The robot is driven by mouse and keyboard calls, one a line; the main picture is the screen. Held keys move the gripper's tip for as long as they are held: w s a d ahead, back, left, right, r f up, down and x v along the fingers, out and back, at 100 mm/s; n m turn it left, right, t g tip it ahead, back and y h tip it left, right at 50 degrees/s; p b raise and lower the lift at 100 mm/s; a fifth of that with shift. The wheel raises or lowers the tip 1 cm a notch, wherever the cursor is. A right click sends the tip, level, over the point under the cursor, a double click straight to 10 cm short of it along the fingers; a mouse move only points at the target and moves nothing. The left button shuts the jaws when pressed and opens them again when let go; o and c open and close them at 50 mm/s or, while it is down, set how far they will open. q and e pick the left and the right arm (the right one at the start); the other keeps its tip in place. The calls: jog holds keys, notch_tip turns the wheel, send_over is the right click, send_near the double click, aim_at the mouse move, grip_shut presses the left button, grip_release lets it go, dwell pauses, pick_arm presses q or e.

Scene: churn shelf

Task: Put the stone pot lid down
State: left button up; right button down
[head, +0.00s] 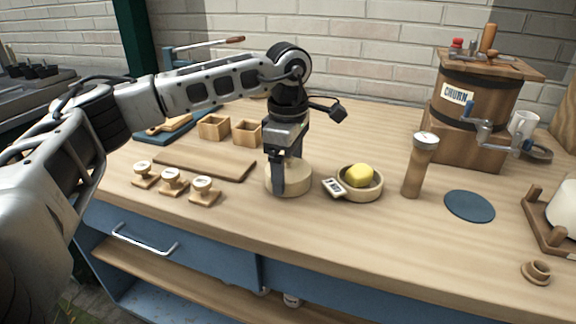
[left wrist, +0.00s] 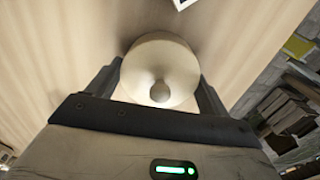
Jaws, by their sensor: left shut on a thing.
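The stone pot lid (left wrist: 150,55) is a round cream disc with a small knob in the left wrist view. My left gripper (head: 287,174) is shut on it, with one finger on each side. I cannot tell from the frames whether the lid touches the surface below. My right gripper is not in view.
A bowl (head: 373,190) with a yellow lump (head: 359,174) and a small tag stands close to the right. Wooden stamps (head: 172,182) and a brown board (head: 205,165) lie left. A wooden cylinder (head: 419,165), a blue disc (head: 469,206) and the churn (head: 478,105) stand further right.

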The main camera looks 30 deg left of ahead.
pick_arm(q)
jog(key=o, duration=0.5)
jog(key=shift+f, duration=0.15)
jog(key=o, duration=0.4)
jog(key=shift+o, duration=0.2)
jog(key=shift+r, duration=0.55)
notch_tip(320, 180, up, 10)
jog(key=shift+r+p, duration=0.25)
jog(key=shift+p, duration=0.25)
jog(key=shift+r, duration=0.45)
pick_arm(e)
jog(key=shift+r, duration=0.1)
pick_arm(q)
jog(key=shift+f, duration=0.1)
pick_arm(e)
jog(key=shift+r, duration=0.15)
